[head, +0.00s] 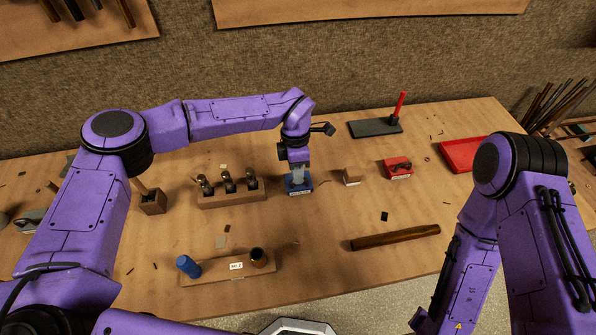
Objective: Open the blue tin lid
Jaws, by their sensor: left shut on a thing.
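The small blue tin (298,190) stands on the workbench near the middle, with a pale label on its front. My left gripper (299,172) points straight down onto the top of the tin and is shut on its lid. The gripper hides most of the lid, so I cannot tell whether the lid is raised or still seated. My right arm comes in at the right, and its gripper is out of the picture.
A wooden block (232,197) with several dark parts stands left of the tin. A small wooden block (351,177) and a red tin (398,168) are to the right. A wooden rod (395,237) lies in front. A red tray (465,155) sits further right.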

